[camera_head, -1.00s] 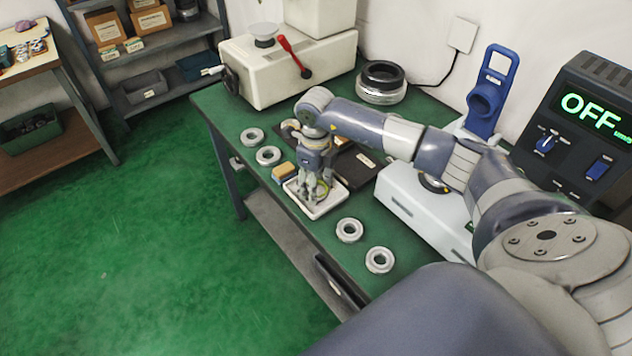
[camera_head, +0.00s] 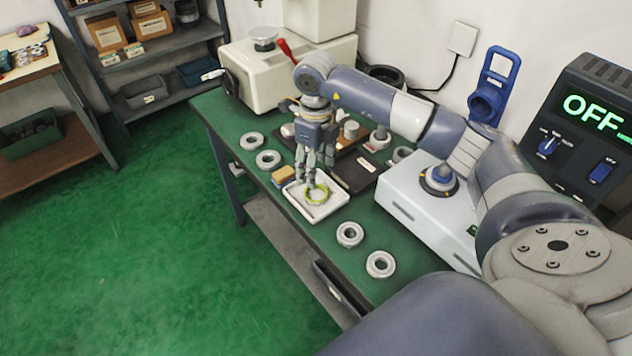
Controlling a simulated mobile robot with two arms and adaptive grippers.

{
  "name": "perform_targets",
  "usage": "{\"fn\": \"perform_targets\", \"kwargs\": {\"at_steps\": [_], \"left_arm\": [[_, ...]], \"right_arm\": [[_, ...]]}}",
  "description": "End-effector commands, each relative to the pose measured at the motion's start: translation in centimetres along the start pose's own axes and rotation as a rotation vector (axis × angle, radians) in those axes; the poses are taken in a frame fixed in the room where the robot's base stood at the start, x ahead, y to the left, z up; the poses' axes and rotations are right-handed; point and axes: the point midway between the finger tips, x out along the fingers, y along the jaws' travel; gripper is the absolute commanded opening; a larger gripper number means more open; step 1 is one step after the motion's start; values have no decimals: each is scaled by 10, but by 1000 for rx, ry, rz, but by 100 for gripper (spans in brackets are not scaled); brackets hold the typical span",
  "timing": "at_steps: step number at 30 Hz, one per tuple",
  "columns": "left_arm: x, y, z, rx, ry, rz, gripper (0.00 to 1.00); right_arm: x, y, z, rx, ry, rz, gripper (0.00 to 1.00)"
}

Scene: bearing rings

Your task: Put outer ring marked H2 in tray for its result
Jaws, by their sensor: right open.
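A white tray (camera_head: 331,207) lies near the front edge of the green bench. A yellow-green ring (camera_head: 318,197) lies inside it; no H2 mark can be read at this size. My right gripper (camera_head: 308,178) points down over the tray, open, with its fingertips just above or beside the ring. Grey rings lie on the bench: two left of the tray (camera_head: 251,141) (camera_head: 268,159), and two to the front right (camera_head: 350,234) (camera_head: 381,264). Their marks are not legible. My left gripper is out of view.
A yellow-brown block (camera_head: 283,176) sits beside the tray. A dark board (camera_head: 354,172) lies behind it. A white device with a dark-blue knob (camera_head: 440,178) stands to the right, and a cream machine (camera_head: 262,78) at the back. My right arm hides part of the bench.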

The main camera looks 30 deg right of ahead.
Motion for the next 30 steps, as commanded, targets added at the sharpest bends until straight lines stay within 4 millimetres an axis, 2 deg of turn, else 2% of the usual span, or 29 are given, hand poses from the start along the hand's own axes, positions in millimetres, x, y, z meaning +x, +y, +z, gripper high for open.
{"fn": "perform_targets", "kwargs": {"at_steps": [4,9,30], "left_arm": [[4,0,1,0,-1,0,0],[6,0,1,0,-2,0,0],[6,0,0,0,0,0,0]], "right_arm": [[-25,0,1,-1,-2,-1,59],[-39,0,0,0,0,-1,59],[-41,0,0,-1,1,0,59]]}}
